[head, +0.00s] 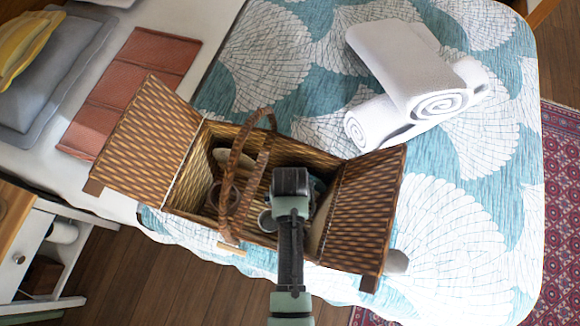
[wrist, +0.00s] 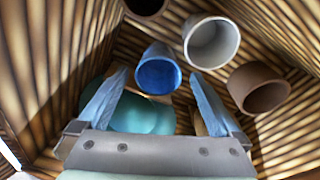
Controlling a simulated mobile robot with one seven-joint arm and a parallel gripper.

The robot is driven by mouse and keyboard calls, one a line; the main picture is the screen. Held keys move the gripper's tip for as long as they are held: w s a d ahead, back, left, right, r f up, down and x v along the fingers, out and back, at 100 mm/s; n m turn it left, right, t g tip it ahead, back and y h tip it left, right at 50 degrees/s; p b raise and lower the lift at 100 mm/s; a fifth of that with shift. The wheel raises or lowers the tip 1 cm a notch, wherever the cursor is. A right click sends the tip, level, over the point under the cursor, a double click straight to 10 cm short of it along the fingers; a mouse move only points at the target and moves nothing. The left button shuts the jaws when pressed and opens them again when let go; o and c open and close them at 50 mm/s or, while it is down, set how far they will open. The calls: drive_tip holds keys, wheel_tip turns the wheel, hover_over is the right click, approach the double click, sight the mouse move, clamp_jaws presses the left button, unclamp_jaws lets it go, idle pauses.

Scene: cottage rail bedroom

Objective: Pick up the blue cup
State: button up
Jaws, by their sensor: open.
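The blue cup (wrist: 158,70) is inside the wicker basket, its open mouth facing the wrist camera. My gripper (wrist: 160,82) is open, and its two fingers show left and right of the blue cup in the wrist view. The cup appears beyond the fingertips; I cannot tell the exact gap. Nothing is held. In the head view my gripper (head: 290,182) reaches down into the basket and hides its fingertips; I cannot make out the blue cup there.
The open picnic basket (head: 190,178) stands on the bed (head: 440,245), lids spread, arched handle (head: 237,165) left of my gripper. Near the blue cup are a white cup (wrist: 211,43), a brown cup (wrist: 258,88) and a teal item (wrist: 143,116). Rolled towels (head: 405,65) lie behind.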

drive_tip(key=shift+w+d+f, duration=0.1)
drive_tip(key=shift+w+f, duration=0.1)
drive_tip(key=shift+f, duration=1.6)
drive_tip(key=shift+c, duration=0.3)
drive_tip(key=c, duration=1.3)
